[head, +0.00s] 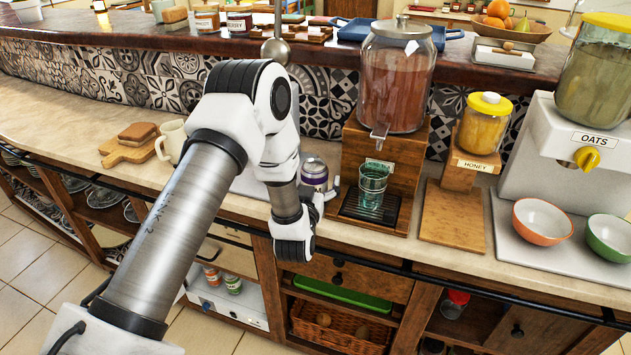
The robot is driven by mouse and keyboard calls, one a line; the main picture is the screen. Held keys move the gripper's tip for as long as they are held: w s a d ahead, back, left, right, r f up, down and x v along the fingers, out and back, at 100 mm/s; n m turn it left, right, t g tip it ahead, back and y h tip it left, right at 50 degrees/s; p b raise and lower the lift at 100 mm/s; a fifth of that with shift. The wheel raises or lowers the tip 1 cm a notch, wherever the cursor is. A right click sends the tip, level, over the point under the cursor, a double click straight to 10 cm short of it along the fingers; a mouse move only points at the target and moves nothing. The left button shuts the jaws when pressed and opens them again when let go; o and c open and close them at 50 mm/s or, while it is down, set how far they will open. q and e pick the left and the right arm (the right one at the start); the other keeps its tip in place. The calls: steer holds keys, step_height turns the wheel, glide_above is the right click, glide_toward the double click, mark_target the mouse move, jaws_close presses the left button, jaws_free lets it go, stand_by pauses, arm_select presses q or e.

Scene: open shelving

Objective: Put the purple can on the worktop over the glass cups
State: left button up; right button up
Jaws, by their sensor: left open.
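The purple can (314,172), with a silver top, stands on the pale worktop (60,117) left of the drink dispenser. My left gripper (322,196) is at the can, partly hidden by my own wrist. It is open, with a finger showing near the can's lower right side; whether it touches the can is unclear. Under the left part of the worktop, open shelves hold several shiny, glass-like pieces (104,196), too small to identify surely as cups. A green glass (373,181) stands on the dispenser's drip tray. My right gripper is not in view.
The drink dispenser (395,80) stands close right of the can. A mug (172,141) and a bread board (128,152) sit to the left. A honey stand (468,165) and bowls (542,221) are to the right. The far left worktop is clear.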

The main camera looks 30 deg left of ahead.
arm_select(q)
steer(key=c, duration=1.7)
steer(key=shift+r, duration=0.1)
